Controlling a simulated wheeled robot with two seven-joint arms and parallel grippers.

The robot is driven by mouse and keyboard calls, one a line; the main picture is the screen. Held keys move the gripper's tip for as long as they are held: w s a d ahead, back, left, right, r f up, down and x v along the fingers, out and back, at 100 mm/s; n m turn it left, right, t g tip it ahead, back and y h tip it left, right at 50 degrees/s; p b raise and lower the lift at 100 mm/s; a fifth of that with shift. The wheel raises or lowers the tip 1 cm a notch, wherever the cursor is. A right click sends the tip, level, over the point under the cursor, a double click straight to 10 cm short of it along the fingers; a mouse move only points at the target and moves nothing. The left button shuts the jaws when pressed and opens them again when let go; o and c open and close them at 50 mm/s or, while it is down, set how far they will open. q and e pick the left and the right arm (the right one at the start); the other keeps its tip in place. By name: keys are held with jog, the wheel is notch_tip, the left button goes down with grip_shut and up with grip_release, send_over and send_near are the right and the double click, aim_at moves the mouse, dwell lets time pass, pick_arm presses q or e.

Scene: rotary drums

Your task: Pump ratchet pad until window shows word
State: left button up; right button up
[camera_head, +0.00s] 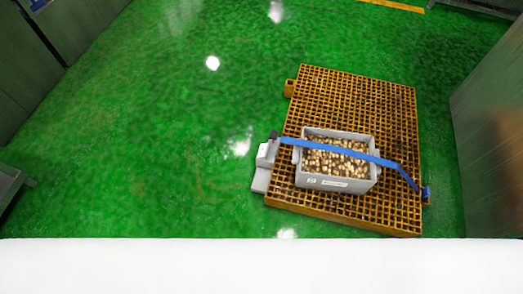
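A grey device with a dark top (265,163) stands at the left edge of an orange grated platform (350,95). It looks like the ratchet, but its pad and any window or word are too small to make out. A blue strap (335,150) runs from it across a grey crate (333,183) to the platform's right edge. The crate sits on the platform and holds many small brown and cream pieces (330,162). A pale label with unreadable marks is on the crate's front wall. Neither of my grippers is in view.
The shiny green floor (150,150) is open left of the platform. Grey cabinets or walls stand at the upper left (25,55) and right edge (495,130). A plain white surface (260,268) fills the bottom of the view.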

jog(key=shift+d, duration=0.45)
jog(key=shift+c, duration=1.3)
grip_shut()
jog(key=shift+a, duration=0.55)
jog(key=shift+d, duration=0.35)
